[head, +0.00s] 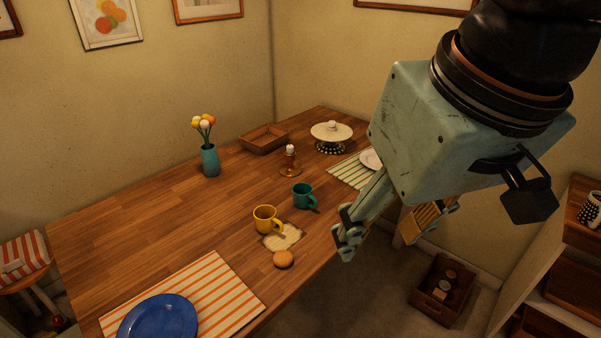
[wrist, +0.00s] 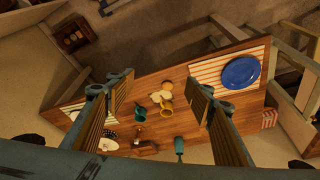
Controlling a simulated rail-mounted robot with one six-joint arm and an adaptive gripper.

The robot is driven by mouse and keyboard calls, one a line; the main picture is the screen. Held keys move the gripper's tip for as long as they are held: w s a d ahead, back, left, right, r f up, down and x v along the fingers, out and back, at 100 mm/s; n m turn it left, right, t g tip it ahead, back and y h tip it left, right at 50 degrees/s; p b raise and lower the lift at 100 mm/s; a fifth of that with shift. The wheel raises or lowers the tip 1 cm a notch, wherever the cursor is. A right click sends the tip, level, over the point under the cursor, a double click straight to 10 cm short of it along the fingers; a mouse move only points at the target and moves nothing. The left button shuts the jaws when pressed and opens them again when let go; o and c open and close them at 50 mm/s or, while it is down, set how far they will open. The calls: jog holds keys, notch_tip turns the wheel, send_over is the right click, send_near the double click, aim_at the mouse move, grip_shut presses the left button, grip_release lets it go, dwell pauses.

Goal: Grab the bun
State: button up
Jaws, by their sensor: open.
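The bun (head: 283,259) is small, round and golden brown. It lies on the wooden table near its front edge, beside a cream cloth (head: 287,238). In the wrist view the bun (wrist: 167,85) shows small between my fingers, well below them. My gripper (head: 385,232) is open and empty. It hangs in the air to the right of the bun in the head view, apart from it and higher up. The gripper (wrist: 160,84) also shows in the wrist view with its two fingers spread wide.
A yellow mug (head: 266,218) stands close behind the bun, and a teal mug (head: 304,196) farther back. A blue plate (head: 160,318) lies on a striped mat at the near left. A vase (head: 209,160), tray (head: 264,140) and cake stand (head: 331,132) stand farther back.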

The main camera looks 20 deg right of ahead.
jog(key=w+d+m+g+p, duration=0.15)
jog(key=w+m, duration=0.25)
jog(key=w, duration=0.4)
jog(key=w+d+m+t, duration=0.1)
jog(key=w+d+m, duration=0.15)
jog(key=w, duration=0.55)
jog(key=m+g+p, duration=0.3)
jog(key=m, duration=1.6)
send_over(347, 206)
notch_tip(347, 206, down, 27)
jog(key=shift+a+f, duration=0.1)
jog(key=shift+f+b, duration=0.95)
jog(key=shift+f, duration=3.25)
jog(key=shift+f, duration=0.1)
jog(key=shift+f+b, duration=0.85)
jog(key=shift+f, duration=1.65)
